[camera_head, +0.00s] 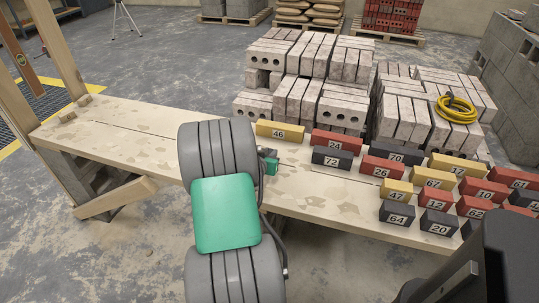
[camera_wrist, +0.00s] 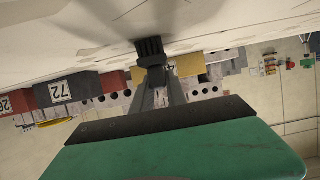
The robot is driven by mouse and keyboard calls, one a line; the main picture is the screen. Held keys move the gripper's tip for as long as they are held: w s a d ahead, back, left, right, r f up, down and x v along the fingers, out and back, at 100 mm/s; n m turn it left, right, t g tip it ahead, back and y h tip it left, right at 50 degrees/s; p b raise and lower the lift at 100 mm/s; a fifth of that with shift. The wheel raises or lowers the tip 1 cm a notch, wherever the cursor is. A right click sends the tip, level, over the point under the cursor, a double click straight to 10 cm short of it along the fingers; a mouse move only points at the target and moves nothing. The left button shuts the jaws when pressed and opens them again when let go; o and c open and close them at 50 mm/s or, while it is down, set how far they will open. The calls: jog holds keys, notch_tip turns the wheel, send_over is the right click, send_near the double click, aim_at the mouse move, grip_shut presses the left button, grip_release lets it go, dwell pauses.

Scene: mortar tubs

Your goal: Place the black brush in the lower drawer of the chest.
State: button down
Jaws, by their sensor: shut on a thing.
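My gripper (camera_head: 269,161) is largely hidden behind my grey and green arm in the head view, over the middle of the plank bench. In the wrist view my gripper (camera_wrist: 155,80) is shut on a small black ribbed thing (camera_wrist: 150,48), which looks like the bristle end of the black brush. Its far side and handle cannot be made out. It shows close to the pale bench surface; I cannot tell whether it touches. No chest or drawer shows in either view.
The plank bench (camera_head: 125,140) carries several numbered red, yellow and black blocks on its right half, including yellow 46 (camera_head: 280,131) and black 72 (camera_head: 332,158). Stacked grey bricks (camera_head: 310,75) and a yellow hose coil (camera_head: 456,108) lie behind. The bench's left part is clear.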

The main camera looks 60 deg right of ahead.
jog(key=shift+f, duration=0.1)
jog(key=c, duration=1.3)
grip_release()
